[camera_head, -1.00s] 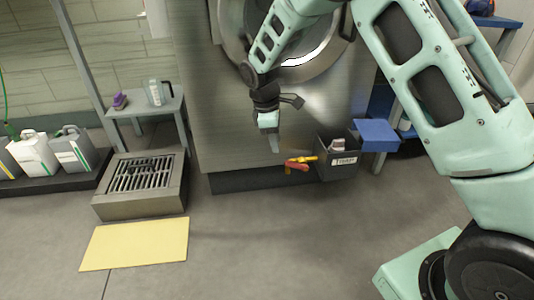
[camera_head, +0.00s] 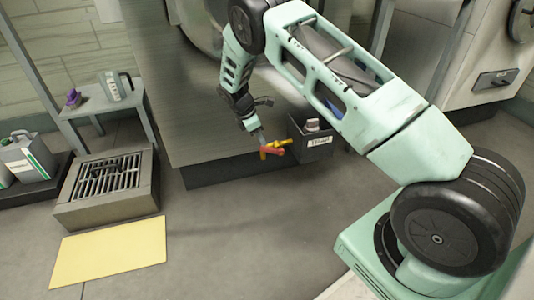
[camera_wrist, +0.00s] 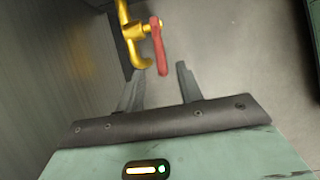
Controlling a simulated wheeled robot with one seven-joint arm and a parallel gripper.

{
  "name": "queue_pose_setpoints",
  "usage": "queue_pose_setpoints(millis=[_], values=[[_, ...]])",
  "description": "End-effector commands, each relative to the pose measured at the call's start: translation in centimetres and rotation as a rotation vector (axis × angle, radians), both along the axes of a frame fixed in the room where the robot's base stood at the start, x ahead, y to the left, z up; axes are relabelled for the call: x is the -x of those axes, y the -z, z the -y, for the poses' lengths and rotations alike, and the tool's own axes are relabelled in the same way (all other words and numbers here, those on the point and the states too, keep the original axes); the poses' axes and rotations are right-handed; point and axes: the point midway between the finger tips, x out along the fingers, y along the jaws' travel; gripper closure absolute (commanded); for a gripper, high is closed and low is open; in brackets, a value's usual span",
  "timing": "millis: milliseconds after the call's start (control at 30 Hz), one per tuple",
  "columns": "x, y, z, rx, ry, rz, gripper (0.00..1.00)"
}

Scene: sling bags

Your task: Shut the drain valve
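The drain valve (camera_head: 275,147) is a yellow brass body with a red lever handle, low on the front of the steel machine. In the wrist view the brass valve body (camera_wrist: 135,32) is at the top centre, and the red lever (camera_wrist: 159,46) lies just right of it, pointing down the picture. My gripper (camera_head: 262,137) is close to the valve in the head view. In the wrist view my gripper (camera_wrist: 158,82) is open, its two fingers apart with nothing between them. The lever's lower end lies just ahead of the gap between the fingertips.
A dark labelled box (camera_head: 312,146) is close to the right of the valve. The steel machine (camera_head: 160,90) stands behind it. A floor drain with a grate (camera_head: 112,178) and a yellow mat (camera_head: 108,253) are at left. Open floor lies in front.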

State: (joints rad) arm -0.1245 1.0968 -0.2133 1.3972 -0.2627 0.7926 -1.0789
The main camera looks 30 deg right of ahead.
Motion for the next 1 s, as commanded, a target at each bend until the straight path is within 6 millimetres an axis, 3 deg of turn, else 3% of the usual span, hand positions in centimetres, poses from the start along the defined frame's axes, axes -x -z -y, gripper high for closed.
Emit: queue_pose_setpoints(millis=[33,100,300,500,800,933,1000], values=[[0.2,1.6,0.5,0.001,0.002,-0.002,0.64],[0.3,2.9,0.9,0.001,0.002,-0.002,0.64],[0.6,5.6,2.1,0.0,0.0,-0.001,0.64],[0.7,6.7,2.6,-0.001,0.001,0.002,0.64],[0.8,6.8,2.7,-0.001,0.001,0.002,0.64],[0.8,6.8,2.7,-0.001,0.0,0.001,1.0],[0.8,6.8,2.7,-0.001,0.0,0.001,1.0]])
